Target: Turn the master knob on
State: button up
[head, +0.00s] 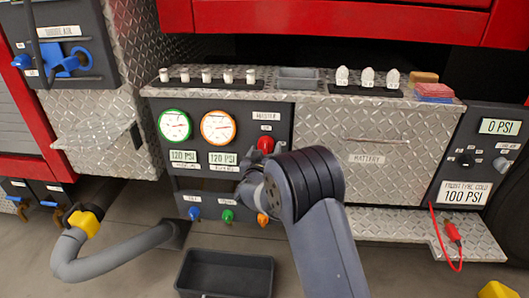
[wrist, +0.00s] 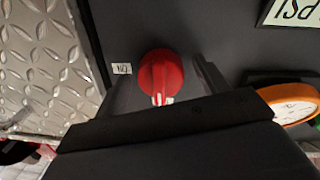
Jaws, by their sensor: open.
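The red master knob (head: 266,145) is on the dark pump panel, below the "MASTER" label (head: 266,117) and right of the orange-rimmed gauge. In the wrist view the red knob (wrist: 160,72) shows a white mark on its lower edge. A small white label (wrist: 122,68) is left of it, its text too small to read surely. My gripper (head: 252,172) is just below the knob in the head view. In the wrist view my gripper (wrist: 158,84) is open, a finger on each side of the knob, with gaps visible. Contact cannot be told.
A green-rimmed gauge (head: 174,126) and an orange-rimmed gauge (head: 218,127) are left of the knob. Blue (head: 194,213), green (head: 227,215) and orange (head: 262,219) knobs are below. A dark bin (head: 225,274) stands on the floor. The diamond-plate battery door (head: 367,142) is right.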

jog(key=shift+c, duration=0.5)
jog(key=c, duration=0.9)
jog(key=shift+m, duration=0.3)
jog(key=m+b, duration=0.2)
jog(key=m, duration=0.1)
jog(key=shift+a+m, duration=0.1)
jog(key=shift+m, duration=0.2)
jog(key=m+b, duration=0.2)
jog(key=m, duration=0.2)
jog(key=shift+y, duration=0.3)
jog(key=shift+a+r+m+g+y+b, duration=0.1)
jog(key=shift+m+g+y+b, duration=0.15)
jog(key=shift+m+b, duration=1.6)
jog(key=shift+r+m+g+y+b, duration=0.2)
jog(key=shift+m+b, duration=0.9)
jog(key=shift+m, duration=1.35)
